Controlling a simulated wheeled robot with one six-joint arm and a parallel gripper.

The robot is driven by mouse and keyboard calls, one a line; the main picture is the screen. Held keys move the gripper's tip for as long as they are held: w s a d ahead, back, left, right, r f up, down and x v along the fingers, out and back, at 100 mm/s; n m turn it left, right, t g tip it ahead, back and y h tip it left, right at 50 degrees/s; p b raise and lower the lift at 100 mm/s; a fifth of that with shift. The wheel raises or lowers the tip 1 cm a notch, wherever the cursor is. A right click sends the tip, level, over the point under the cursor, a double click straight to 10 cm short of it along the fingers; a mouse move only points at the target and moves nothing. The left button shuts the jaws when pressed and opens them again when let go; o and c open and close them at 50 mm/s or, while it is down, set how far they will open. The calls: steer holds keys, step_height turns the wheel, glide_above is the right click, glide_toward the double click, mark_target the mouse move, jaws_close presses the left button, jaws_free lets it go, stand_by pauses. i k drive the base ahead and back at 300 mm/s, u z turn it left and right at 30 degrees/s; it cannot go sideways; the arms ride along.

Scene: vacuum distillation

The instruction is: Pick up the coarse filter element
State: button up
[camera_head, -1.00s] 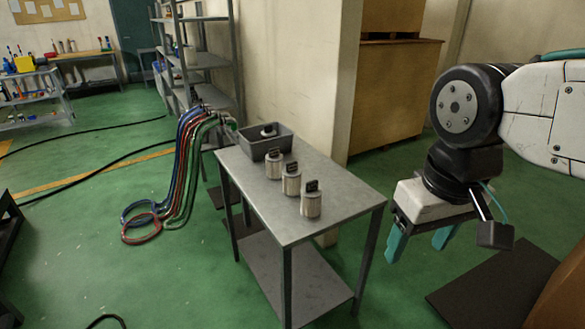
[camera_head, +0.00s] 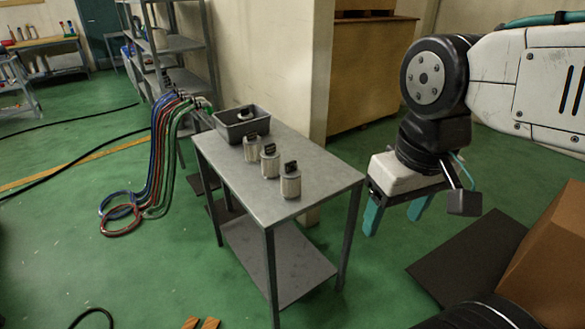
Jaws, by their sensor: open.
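Three short pale cylindrical filter elements with black tops stand upright in a slanting row on a grey metal table (camera_head: 318,184). One is nearest the front (camera_head: 290,184), one is in the middle (camera_head: 270,163), and one is at the back (camera_head: 250,148). I cannot tell which is the coarse one; their labels are too small to read. My gripper (camera_head: 394,218) hangs to the right of the table, its teal fingers pointing down, apart and empty. It touches none of the elements.
A dark grey bin (camera_head: 233,131) at the table's far end holds a dark-topped item. Coloured hoses (camera_head: 165,150) hang beyond it to the floor. A wall corner (camera_head: 318,80) stands behind the table. A brown box (camera_head: 550,250) is at lower right.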

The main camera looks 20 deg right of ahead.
mark_target(252, 143)
steer(key=z, duration=0.2)
steer(key=k, duration=0.35)
steer(key=u, duration=1.6)
steer(key=i, duration=1.05)
steer(key=z, duration=0.8)
steer(key=i, duration=0.8)
steer(key=z, duration=0.95)
steer(key=i, duration=0.25)
steer(key=z, duration=0.25)
